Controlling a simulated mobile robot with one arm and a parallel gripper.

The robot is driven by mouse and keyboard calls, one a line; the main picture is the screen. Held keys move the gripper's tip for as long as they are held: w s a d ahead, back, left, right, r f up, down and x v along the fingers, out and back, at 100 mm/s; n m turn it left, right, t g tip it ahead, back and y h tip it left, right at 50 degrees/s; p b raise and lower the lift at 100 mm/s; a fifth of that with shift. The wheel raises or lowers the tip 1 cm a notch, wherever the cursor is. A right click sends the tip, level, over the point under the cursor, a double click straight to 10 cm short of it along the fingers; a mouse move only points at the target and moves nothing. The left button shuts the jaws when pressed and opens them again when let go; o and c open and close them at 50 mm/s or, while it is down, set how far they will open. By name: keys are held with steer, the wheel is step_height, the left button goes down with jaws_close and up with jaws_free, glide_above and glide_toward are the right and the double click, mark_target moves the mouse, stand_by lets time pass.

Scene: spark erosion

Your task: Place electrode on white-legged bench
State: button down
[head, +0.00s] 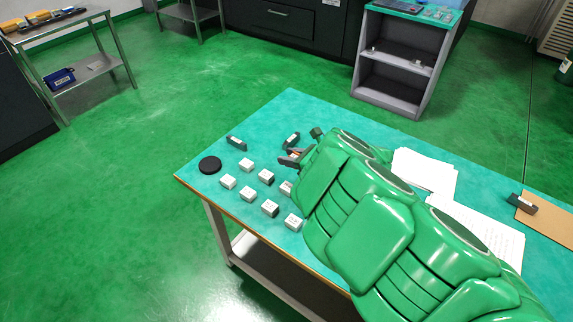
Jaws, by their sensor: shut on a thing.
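The bench with pale, whitish legs (217,232) fills the lower middle of the head view; its teal top has a brown edge. My gripper (289,158) is over the left part of this top, beyond the white blocks. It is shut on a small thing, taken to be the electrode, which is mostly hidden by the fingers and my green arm. I cannot tell whether the held thing touches the bench top.
Several white blocks (247,194), a black disc (210,164) and dark labelled pieces (236,142) lie around my gripper. Papers (424,168) and a brown board (545,219) lie to the right. A grey shelf unit (393,92) and a metal cart (125,65) stand behind.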

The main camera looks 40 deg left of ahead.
mark_target(286, 170)
steer(key=shift+w+a+f, duration=0.9)
steer(key=shift+a+f, duration=0.05)
steer(key=shift+f, duration=0.25)
steer(key=shift+w+a+f, duration=0.35)
steer(key=shift+a+f, duration=0.05)
steer(key=shift+f, duration=0.25)
steer(key=shift+w+a+f, duration=0.35)
steer(key=shift+f, duration=0.3)
steer(key=shift+w+a+f, duration=0.35)
steer(key=shift+a+f, duration=0.05)
steer(key=shift+f, duration=1.8)
steer(key=shift+w+f, duration=0.1)
steer(key=c, duration=0.7)
jaws_free()
steer(key=shift+v, duration=6)
